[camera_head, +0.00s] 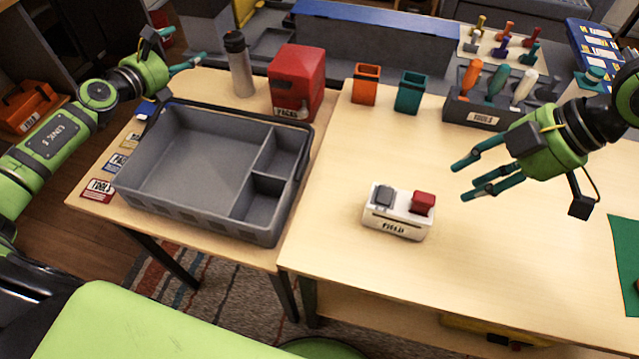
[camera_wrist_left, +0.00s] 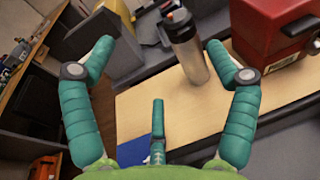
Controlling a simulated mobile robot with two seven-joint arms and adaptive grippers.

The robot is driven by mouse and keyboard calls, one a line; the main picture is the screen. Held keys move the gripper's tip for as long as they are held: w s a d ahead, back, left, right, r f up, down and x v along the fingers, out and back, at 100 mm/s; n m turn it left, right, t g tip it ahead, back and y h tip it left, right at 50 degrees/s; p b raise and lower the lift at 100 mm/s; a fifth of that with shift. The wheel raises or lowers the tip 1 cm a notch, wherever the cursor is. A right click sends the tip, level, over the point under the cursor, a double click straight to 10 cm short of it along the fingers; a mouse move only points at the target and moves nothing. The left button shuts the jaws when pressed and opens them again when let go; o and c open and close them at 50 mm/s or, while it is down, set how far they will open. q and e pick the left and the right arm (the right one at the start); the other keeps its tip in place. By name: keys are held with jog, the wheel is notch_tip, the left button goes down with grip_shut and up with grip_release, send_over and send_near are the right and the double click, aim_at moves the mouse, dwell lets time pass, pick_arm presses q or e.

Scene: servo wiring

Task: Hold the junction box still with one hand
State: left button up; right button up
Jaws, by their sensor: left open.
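The junction box (camera_head: 395,221), a small white block labelled FIELD, sits on the light wooden table right of the grey tote. On its top are a grey part (camera_head: 384,194) and a red part (camera_head: 424,201). My right gripper (camera_head: 468,178) is open and empty, above the table to the right of the box and apart from it. My left gripper (camera_head: 186,64) is open at the upper left, behind the tote and far from the box. In the left wrist view its teal fingers (camera_wrist_left: 160,62) are spread with nothing between them; the box is not seen there.
The grey tote (camera_head: 270,237) with compartments fills the left table. A grey bottle (camera_head: 239,65) and a red box (camera_head: 296,82) stand behind it. Orange (camera_head: 366,84) and teal (camera_head: 410,93) cups and a tool holder (camera_head: 484,113) line the back. The table around the junction box is clear.

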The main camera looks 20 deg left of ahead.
pick_arm(q)
jog(key=w+d+r+t+h, duration=0.1)
jog(key=d+r+t+h, duration=0.2)
jog(key=d+r, duration=0.65)
jog(key=m+g+h, duration=0.6)
jog(key=m+g, duration=0.8)
jog(key=m, duration=1.9)
send_near(398, 213)
jog(key=w+a+f, duration=0.2)
jog(key=w+a, duration=0.1)
jog(key=shift+w+a+f, duration=0.15)
jog(key=shift+a, duration=0.05)
jog(key=shift+x, duration=3.4)
